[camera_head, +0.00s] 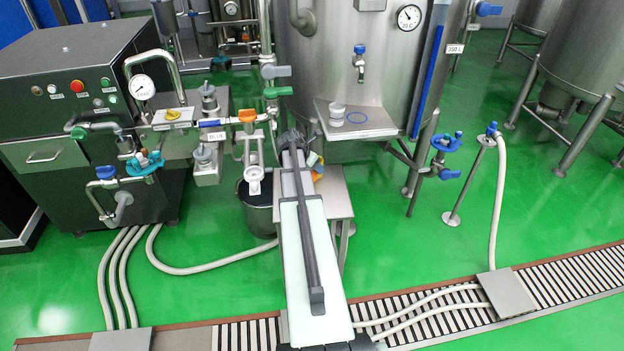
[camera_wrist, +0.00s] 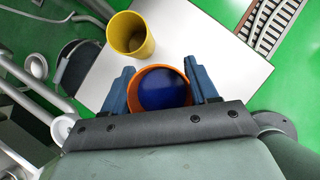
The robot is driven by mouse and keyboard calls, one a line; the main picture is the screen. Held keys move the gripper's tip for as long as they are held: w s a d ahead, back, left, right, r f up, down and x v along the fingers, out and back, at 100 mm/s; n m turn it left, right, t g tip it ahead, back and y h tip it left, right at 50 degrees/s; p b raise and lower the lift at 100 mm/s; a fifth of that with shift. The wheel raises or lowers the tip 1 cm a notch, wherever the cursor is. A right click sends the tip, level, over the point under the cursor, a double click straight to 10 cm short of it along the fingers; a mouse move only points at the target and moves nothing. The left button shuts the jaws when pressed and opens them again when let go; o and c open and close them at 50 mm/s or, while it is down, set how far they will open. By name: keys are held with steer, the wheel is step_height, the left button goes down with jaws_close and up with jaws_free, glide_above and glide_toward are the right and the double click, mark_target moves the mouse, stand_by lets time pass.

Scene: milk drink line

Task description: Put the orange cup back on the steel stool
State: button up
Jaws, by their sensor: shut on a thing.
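In the wrist view, my gripper (camera_wrist: 161,82) has its blue fingers on either side of the orange cup (camera_wrist: 160,69) and is shut on it. The cup's mouth faces the camera and its inside shows dark blue. The cup is over the steel stool (camera_wrist: 225,65); I cannot tell whether its base touches the top. In the head view my arm covers much of the stool (camera_head: 336,197).
A yellow cup (camera_wrist: 130,36) stands on the stool, close to the orange cup's upper left. A dark bucket (camera_head: 258,212) stands on the floor left of the stool. The tank (camera_head: 385,70) with its shelf (camera_head: 375,128) rises behind. The stool top's right part looks clear.

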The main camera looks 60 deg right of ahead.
steer(key=shift+f, duration=2.9)
steer(key=o, duration=1.2)
steer(key=shift+f, duration=0.1)
steer(key=shift+o, duration=0.2)
